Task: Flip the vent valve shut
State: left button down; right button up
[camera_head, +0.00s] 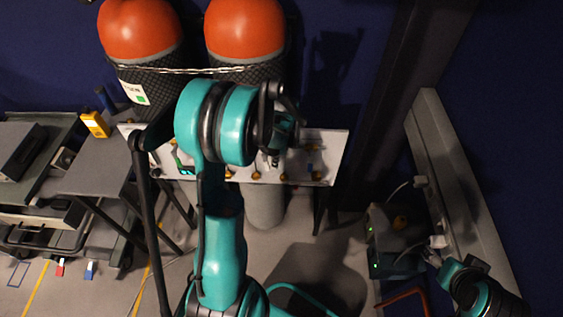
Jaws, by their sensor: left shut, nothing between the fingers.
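A pale valve panel (333,150) stands across the middle, in front of two large gas cylinders. It carries several small brass-yellow fittings, such as one at its right (314,176). I cannot tell which of them is the vent valve, and my teal left arm hides the panel's middle. My left gripper (276,150) is dark and small at the end of this arm, over the panel's middle right. It is shut and holds nothing. Whether it touches a fitting cannot be seen.
The orange-topped cylinders (140,30) (245,28) are held by a chain (180,71). A yellow handheld device (96,124) lies on a grey side table (95,170) at left. A grey box with green lights (395,245) stands at right, beside a long ledge (455,190).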

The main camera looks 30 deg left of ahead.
pick_arm(q)
jog(key=shift+a, duration=0.1)
jog(key=shift+s+a+f, duration=0.2)
jog(key=shift+s+a, duration=0.15)
jog(key=shift+a, duration=0.1)
jog(key=shift+b, duration=0.3)
jog(key=w+d+r+p, duration=0.3)
jog(key=d+r, duration=0.2)
jog(key=r, duration=0.4)
jog(key=shift+w+d+r+p, duration=0.25)
jog(key=shift+d+r+p, duration=0.05)
jog(key=shift+d+r, duration=0.05)
